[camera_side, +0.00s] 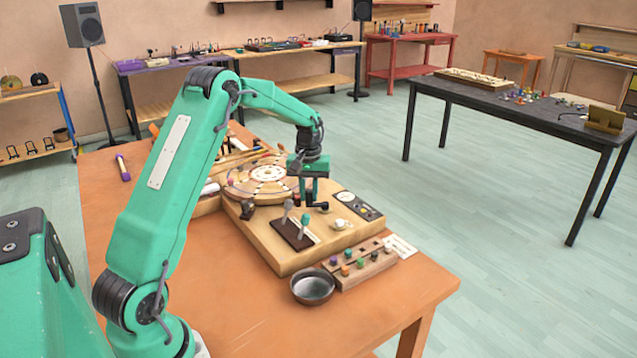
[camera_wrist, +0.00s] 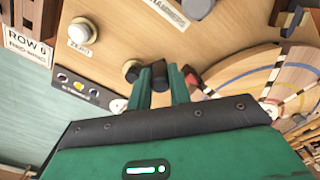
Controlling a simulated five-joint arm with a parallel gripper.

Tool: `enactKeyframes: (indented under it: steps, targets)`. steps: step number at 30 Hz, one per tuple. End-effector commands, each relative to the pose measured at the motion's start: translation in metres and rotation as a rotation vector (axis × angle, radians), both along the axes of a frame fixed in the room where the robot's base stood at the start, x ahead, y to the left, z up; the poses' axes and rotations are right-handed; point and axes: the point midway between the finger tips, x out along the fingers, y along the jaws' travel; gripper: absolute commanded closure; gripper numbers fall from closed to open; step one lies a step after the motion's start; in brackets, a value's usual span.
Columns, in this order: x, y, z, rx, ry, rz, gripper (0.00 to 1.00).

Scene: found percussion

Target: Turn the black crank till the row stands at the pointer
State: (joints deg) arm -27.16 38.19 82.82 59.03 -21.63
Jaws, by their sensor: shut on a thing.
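My gripper (camera_side: 309,203) points down over the wooden board in the side view. In the wrist view its two green fingers (camera_wrist: 160,70) are shut on a dark upright part of the black crank. Another black round part of the crank (camera_wrist: 131,70) stands just left of the fingers, and the crank also shows beside the gripper in the side view (camera_side: 323,207). The round disc with coloured rings (camera_side: 262,178) lies left of and behind the gripper; part of it shows at the right of the wrist view (camera_wrist: 265,80). I cannot make out the pointer or which row stands at it.
On the board (camera_side: 285,259) are a dark plate with two upright levers (camera_side: 296,235) and a white knob (camera_side: 341,224). A metal bowl (camera_side: 312,287) and a wooden rack of coloured pegs (camera_side: 361,263) stand in front. A card reading "ROW 6" (camera_wrist: 28,45) lies beside the board.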

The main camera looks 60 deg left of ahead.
Motion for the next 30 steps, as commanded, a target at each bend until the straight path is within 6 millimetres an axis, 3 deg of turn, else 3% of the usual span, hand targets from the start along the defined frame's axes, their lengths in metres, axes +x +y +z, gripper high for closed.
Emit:
enactKeyframes:
  steps: [1, 2, 5, 19, 30]
  targets:
    - [0.001, 0.0, 0.002, 0.002, -0.003, -0.001, 1.0]
    - [0.001, 0.0, 0.002, 0.002, -0.003, -0.001, 0.77]
    - [0.001, 0.0, 0.001, 0.002, -0.003, -0.001, 0.59]
    - [0.0, 0.0, 0.007, 0.0, -0.001, -0.001, 0.59]
    - [0.001, 0.0, 0.051, 0.002, -0.005, -0.001, 0.59]
